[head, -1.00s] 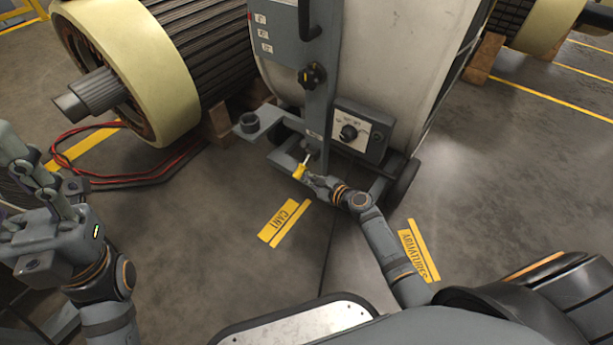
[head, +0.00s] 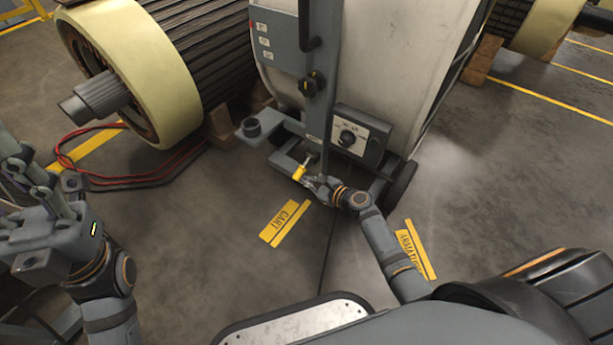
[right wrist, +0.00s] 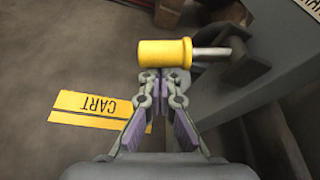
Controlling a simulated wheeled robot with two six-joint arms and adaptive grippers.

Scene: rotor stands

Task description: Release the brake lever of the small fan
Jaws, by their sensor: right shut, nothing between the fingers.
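The small fan (head: 390,60) is a large pale housing on wheels at the top centre of the head view. Its brake lever (head: 300,173) is a short metal rod with a yellow grip, low at the front of the fan's frame. The yellow grip (right wrist: 163,53) lies crosswise in the right wrist view, just past the fingertips. My right gripper (head: 314,182) is shut and empty beside the grip; I cannot tell whether it touches it. Its fingers (right wrist: 161,84) also show in the wrist view. My left gripper (head: 40,185) is at the left edge, away from the fan, partly cut off.
A wheel (head: 401,184) is to the right. A big rotor (head: 160,60) and red cables (head: 75,160) are at left. The near floor is clear.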

